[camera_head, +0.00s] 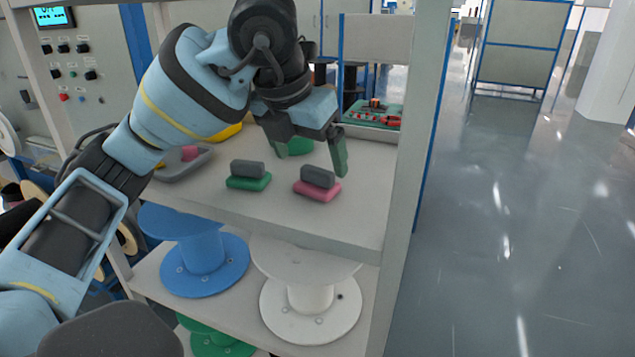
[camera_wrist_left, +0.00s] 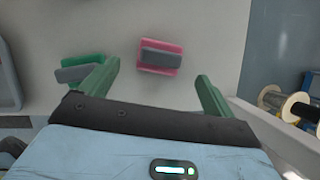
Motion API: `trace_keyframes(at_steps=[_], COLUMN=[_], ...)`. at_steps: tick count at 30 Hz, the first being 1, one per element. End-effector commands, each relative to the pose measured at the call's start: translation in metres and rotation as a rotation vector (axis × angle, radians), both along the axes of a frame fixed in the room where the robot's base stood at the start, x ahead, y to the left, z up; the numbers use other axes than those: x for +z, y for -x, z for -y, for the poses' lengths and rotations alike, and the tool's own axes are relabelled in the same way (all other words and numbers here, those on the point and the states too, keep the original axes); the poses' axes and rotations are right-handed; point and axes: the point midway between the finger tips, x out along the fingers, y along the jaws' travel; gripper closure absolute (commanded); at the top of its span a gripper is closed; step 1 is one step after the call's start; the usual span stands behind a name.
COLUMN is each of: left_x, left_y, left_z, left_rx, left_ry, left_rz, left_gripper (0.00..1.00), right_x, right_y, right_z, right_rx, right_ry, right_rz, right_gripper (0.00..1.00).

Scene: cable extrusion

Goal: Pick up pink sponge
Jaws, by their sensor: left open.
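The pink sponge (camera_head: 316,190) lies on the upper shelf with a grey block (camera_head: 318,176) on its top. It also shows in the left wrist view (camera_wrist_left: 172,46), ahead of and between the two green fingertips. My left gripper (camera_head: 312,160) is open and empty, above and close to the pink sponge in the head view. Its green fingers also show in the left wrist view (camera_wrist_left: 157,85), apart from the sponge. A green sponge (camera_head: 248,183) with a grey top lies to the left of the pink one. My right gripper is not in view.
The shelf (camera_head: 290,222) has a post (camera_head: 412,150) at its right side. A grey tray (camera_head: 185,165) holding a pink item stands at the left; a green tray (camera_head: 372,117) stands at the back. Blue and white spools (camera_head: 310,310) sit on the shelf below.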

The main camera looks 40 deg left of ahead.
Motion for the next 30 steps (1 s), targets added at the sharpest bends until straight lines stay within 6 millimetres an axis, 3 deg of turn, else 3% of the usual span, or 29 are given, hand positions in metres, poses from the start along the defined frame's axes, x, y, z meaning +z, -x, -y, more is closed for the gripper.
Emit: trace_keyframes(at_steps=[4,13,23,30], left_x=[-0.003,-0.042,-0.046,-0.046], left_y=[-0.010,-0.024,-0.026,-0.026], left_z=[0.000,-0.001,-0.001,-0.001], left_rx=[0.000,0.000,-0.001,0.000], left_ry=[0.000,-0.001,0.000,0.000], left_rz=[-0.003,-0.003,0.001,0.001], left_gripper=[0.11,0.11,0.11,0.42], right_x=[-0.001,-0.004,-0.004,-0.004], right_y=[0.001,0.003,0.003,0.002], right_z=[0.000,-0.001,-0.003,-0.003], right_rx=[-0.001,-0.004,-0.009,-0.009], right_ry=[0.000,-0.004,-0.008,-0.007], right_rz=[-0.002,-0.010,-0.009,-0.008], right_gripper=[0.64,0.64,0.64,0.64])
